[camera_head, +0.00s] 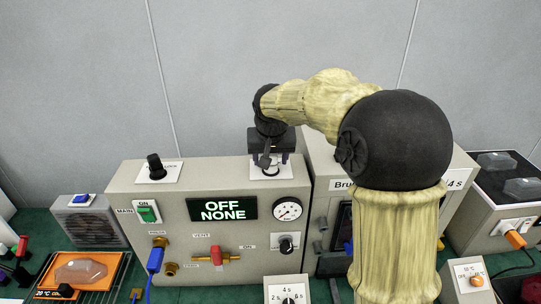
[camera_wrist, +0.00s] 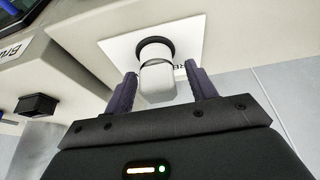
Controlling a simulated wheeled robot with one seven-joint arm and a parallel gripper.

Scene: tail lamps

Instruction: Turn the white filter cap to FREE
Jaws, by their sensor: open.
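The white filter cap (camera_wrist: 157,84) shows in the wrist view. It stands out from a black ring on a white plate (camera_wrist: 120,48). Part of a printed label shows on the plate by the right finger; most of it is hidden. My gripper (camera_wrist: 160,70) is open, with one finger on each side of the cap. I cannot tell whether either finger touches it. In the head view my gripper (camera_head: 270,158) points down over the plate (camera_head: 258,171) on top of the grey box (camera_head: 180,200); the cap is mostly hidden there.
A black knob (camera_head: 154,166) stands on the box top to the left. The box front carries a lit display (camera_head: 223,209) reading OFF NONE, a gauge (camera_head: 287,208), a green switch (camera_head: 147,213) and a red valve (camera_head: 215,256). Another grey machine (camera_head: 322,165) stands close right, partly behind my arm.

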